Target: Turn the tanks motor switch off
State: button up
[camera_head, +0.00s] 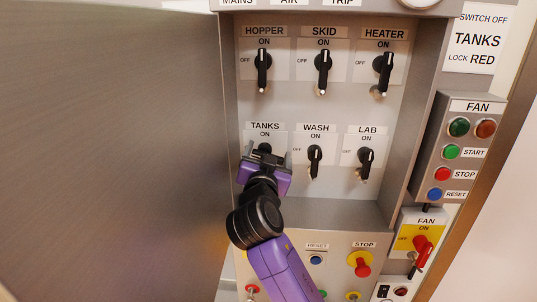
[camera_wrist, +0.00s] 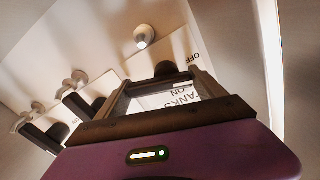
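The TANKS switch (camera_head: 265,148) is at the left of the lower row in the open cabinet, mostly hidden by my gripper in the head view. Its dark knob (camera_wrist: 172,68) shows in the wrist view, between my finger ends.
The WASH switch (camera_head: 315,160) and LAB switch (camera_head: 365,161) are to the right. HOPPER (camera_head: 263,70), SKID (camera_head: 323,68) and HEATER (camera_head: 383,72) switches are above. A large grey door (camera_head: 110,150) fills the left. The FAN button box (camera_head: 461,150) and red FAN switch (camera_head: 423,250) are at right.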

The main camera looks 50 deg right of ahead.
jog(key=c, duration=0.9)
jog(key=shift+o, duration=0.2)
jog(key=shift+r+n, duration=0.2)
jog(key=shift+n, duration=1.6)
jog(key=o, duration=1.4)
jog(key=shift+b+v, duration=0.85)
jog(key=shift+v, duration=3.05)
